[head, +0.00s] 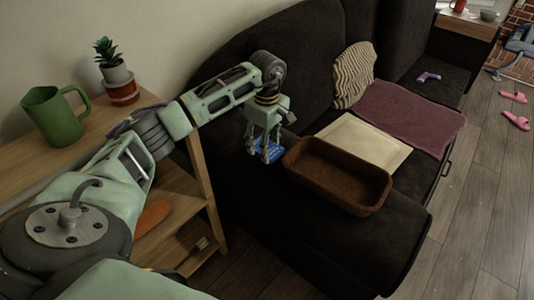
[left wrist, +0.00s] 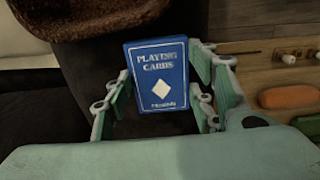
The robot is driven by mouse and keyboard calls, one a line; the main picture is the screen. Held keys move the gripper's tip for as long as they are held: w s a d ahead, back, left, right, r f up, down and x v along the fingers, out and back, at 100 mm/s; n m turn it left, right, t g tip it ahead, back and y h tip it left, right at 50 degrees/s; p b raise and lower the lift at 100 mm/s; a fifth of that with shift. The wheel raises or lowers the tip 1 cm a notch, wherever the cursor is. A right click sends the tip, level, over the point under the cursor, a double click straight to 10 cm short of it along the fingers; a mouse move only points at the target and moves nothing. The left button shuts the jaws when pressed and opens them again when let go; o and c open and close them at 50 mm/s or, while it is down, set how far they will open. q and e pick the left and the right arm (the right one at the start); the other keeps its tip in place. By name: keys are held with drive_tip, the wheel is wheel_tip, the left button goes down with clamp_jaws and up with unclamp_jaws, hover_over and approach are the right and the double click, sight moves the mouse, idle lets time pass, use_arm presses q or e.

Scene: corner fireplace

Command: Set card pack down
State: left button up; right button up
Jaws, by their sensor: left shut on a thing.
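The card pack (left wrist: 158,75) is a blue box with white "Playing Cards" lettering and a white diamond. In the left wrist view it stands between the fingers of my left gripper (left wrist: 157,88), which is shut on it. In the head view my left gripper (head: 264,150) points down over the dark sofa (head: 240,95), with the blue pack (head: 266,151) at its fingertips, just left of a brown basket (head: 345,183). I cannot tell whether the pack touches the sofa. My right gripper is not in view.
The basket rests on the sofa seat, by a cream cushion (head: 362,141), a maroon cloth (head: 410,115) and a striped pillow (head: 355,75). A wooden shelf (head: 150,165) at left holds a green mug (head: 56,115) and a potted plant (head: 112,65). The sofa arm front is bare.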

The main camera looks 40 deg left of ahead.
use_arm(q)
drive_tip(key=shift+s+f, duration=0.1)
drive_tip(key=shift+f, duration=0.25)
wheel_tip(320, 180, down, 3)
drive_tip(key=shift+f, duration=0.25)
drive_tip(key=o, duration=1.2)
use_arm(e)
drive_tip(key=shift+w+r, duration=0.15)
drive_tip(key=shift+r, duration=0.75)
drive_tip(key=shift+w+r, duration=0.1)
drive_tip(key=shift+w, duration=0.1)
